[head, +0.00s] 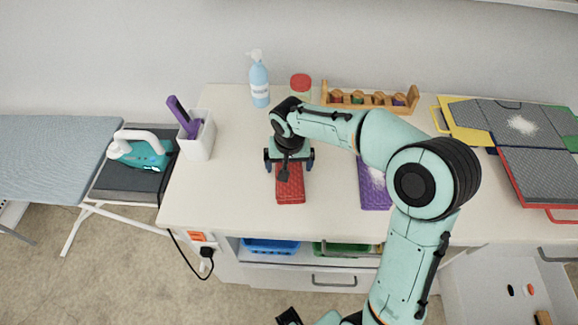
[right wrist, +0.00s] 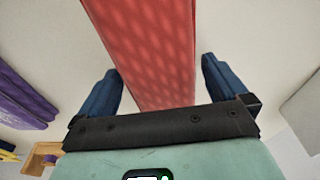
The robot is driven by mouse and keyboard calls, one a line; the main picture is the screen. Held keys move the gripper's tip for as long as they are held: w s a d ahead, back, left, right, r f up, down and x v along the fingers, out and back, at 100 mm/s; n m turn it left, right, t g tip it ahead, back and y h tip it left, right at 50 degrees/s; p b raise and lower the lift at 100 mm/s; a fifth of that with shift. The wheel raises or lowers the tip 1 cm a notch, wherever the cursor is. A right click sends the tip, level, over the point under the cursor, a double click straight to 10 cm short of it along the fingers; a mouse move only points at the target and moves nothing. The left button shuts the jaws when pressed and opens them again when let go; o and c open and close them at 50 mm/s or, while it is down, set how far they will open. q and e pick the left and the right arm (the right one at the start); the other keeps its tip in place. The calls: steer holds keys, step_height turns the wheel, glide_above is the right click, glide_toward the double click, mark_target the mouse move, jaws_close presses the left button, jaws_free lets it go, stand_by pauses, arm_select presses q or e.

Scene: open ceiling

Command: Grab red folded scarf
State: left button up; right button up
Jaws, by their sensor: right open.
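The red folded scarf (head: 290,190) lies on the white counter in the middle of the head view, with its far part hidden under my right gripper. My right gripper (head: 289,164) is over the scarf's far end, with its fingers apart on either side. In the right wrist view the scarf (right wrist: 150,50) runs between the two blue fingers of the gripper (right wrist: 163,85), with a gap on each side. The gripper is open and does not hold the scarf.
Behind stand a blue spray bottle (head: 259,82), a red-lidded jar (head: 301,86) and a wooden rack (head: 369,98). A white holder (head: 198,138) stands left. The counter (head: 230,200) is clear beside the scarf.

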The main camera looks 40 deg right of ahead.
steer(key=c, duration=0.9)
steer(key=shift+c, duration=0.3)
steer(key=shift+r, duration=0.15)
